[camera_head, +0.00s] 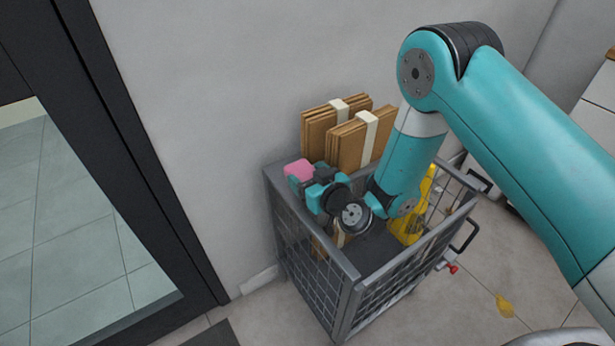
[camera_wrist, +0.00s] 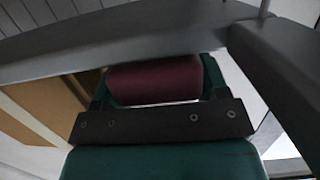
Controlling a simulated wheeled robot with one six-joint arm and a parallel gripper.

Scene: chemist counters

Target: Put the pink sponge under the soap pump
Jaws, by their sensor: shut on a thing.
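The pink sponge (camera_head: 299,170) is at the left end of my gripper (camera_head: 310,183), near the left rim of a grey wire cart. My gripper is shut on it. In the wrist view the sponge (camera_wrist: 155,80) looks dark red in shadow and sits between the teal fingers (camera_wrist: 155,88). A grey bar crosses the top of that view, close to the sponge. The soap pump is not in view.
The grey wire cart (camera_head: 352,277) stands against the wall and holds folded cardboard bundles (camera_head: 358,142) and a yellow item (camera_head: 410,226). A dark-framed glass door (camera_head: 70,230) is at left. A yellow scrap (camera_head: 505,307) lies on the tiled floor at right.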

